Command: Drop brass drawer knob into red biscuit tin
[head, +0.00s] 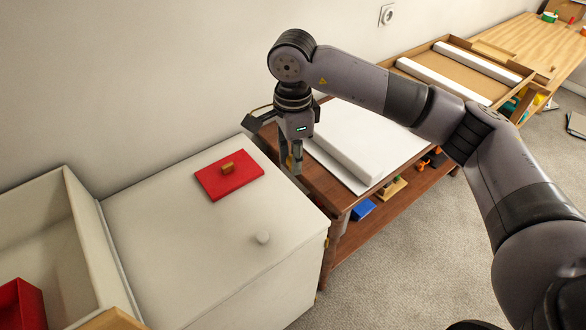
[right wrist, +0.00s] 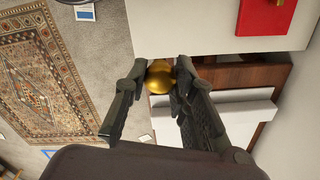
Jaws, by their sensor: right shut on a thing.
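The brass drawer knob (right wrist: 159,77) is a round, gold-coloured ball held between the fingertips of my right gripper (right wrist: 158,84). In the head view my right gripper (head: 293,163) points down near the right edge of the white cabinet top, by the brown table; I cannot make out the knob there. A red open-looking box (head: 22,303), which may be the red biscuit tin, is cut off at the lower left inside a white-walled box. Its inside is not clearly seen. My left gripper is not in view.
A brown table (head: 335,200) holds white slabs.

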